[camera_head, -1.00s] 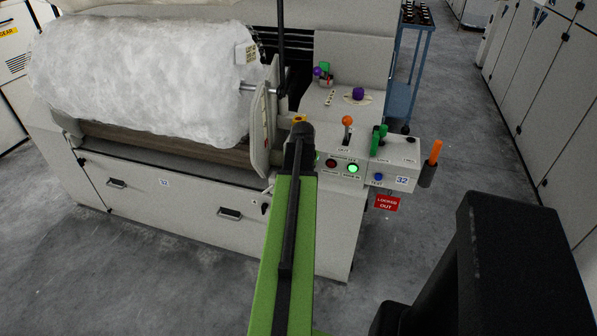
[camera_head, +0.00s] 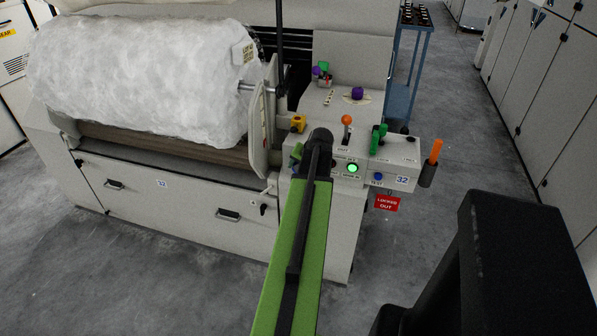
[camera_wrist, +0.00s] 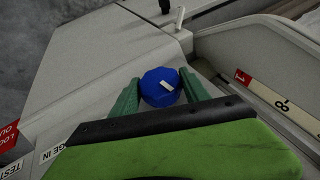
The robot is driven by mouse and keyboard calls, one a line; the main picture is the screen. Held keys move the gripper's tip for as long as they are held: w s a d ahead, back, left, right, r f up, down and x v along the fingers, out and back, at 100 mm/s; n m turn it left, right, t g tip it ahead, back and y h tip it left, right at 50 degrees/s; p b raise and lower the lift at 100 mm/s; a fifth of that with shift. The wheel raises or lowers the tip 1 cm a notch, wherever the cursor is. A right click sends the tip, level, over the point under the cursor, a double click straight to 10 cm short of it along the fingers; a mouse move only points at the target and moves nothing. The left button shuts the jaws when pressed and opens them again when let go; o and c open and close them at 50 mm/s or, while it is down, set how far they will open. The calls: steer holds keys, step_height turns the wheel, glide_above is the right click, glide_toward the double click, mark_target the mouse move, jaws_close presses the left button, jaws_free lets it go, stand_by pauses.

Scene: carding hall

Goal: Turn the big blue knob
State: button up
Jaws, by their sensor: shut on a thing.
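The big blue knob (camera_wrist: 157,94) shows in the wrist view, faceted, with a white pointer mark on its top, on a pale panel. My gripper (camera_wrist: 160,80) has its two green fingers on either side of the knob and is shut on it. In the head view my gripper (camera_head: 297,153) is at the front corner of the machine's control box, mostly behind my arm. The big knob is hidden there. A smaller blue TEST button (camera_head: 378,177) sits further right on the box.
Near my arm stand a yellow part (camera_head: 298,123), an orange-balled lever (camera_head: 347,120), green handles (camera_head: 378,139) and a lit green button (camera_head: 353,168). A red LOCKED OUT tag (camera_head: 387,203) hangs below. A white fibre roll (camera_head: 140,85) lies left. Open floor lies right.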

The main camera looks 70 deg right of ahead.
steer(key=o, duration=1.4)
steer(key=shift+s, duration=0.15)
steer(key=shift+c, duration=0.2)
steer(key=shift+r, duration=0.1)
steer(key=p+v, duration=1.4)
steer(key=v, duration=0.3)
steer(key=shift+a+p, duration=0.2)
steer(key=shift+p, duration=0.2)
